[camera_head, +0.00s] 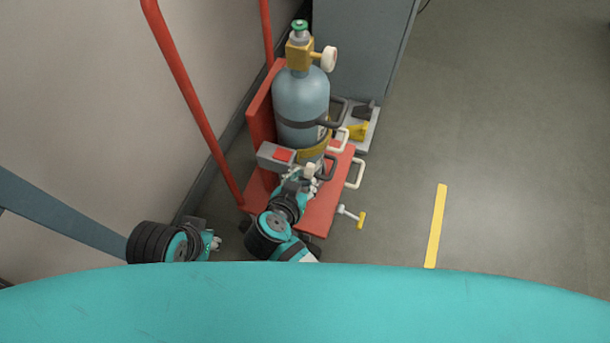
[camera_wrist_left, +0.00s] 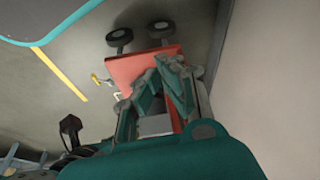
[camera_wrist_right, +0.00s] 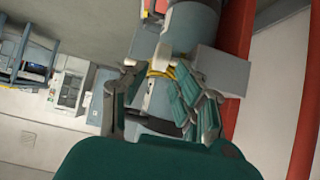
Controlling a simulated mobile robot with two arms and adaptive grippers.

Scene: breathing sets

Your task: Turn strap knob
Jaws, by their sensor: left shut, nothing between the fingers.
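A blue-grey gas cylinder (camera_head: 302,97) stands on a red cart (camera_head: 324,195), with a yellow strap (camera_head: 314,151) around its lower part. A pale strap knob (camera_head: 309,170) sits at the front of the strap. My right gripper (camera_head: 303,181) is at the knob, partly hiding it. In the right wrist view my right gripper (camera_wrist_right: 158,76) has its fingers apart, on either side of the pale knob (camera_wrist_right: 162,58); I cannot tell whether they touch it. My left gripper (camera_head: 215,243) is shut and empty, low and left of the cart. It also shows in the left wrist view (camera_wrist_left: 165,66).
Red cart rails (camera_head: 190,95) rise near the wall. Handles (camera_head: 355,173) and a yellow-ended lever (camera_head: 361,219) stick out on the cart's right.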

